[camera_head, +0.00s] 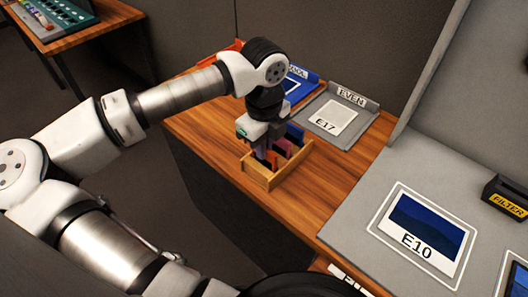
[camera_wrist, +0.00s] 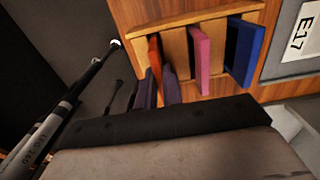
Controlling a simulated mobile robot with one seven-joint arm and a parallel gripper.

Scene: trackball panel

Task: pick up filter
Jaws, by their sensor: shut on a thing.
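A wooden rack (camera_head: 262,181) on the wood table holds upright coloured filter plates. A pink filter (camera_wrist: 200,58) and a blue filter (camera_wrist: 244,52) stand in its slots, with an orange-red filter (camera_wrist: 155,58) at the other end. My gripper hides part of the rack in the head view.
A grey tray marked EVEN (camera_head: 367,117) holds an E17 card, with a blue tray (camera_head: 297,86) behind it. A grey partition rises beside the panel.

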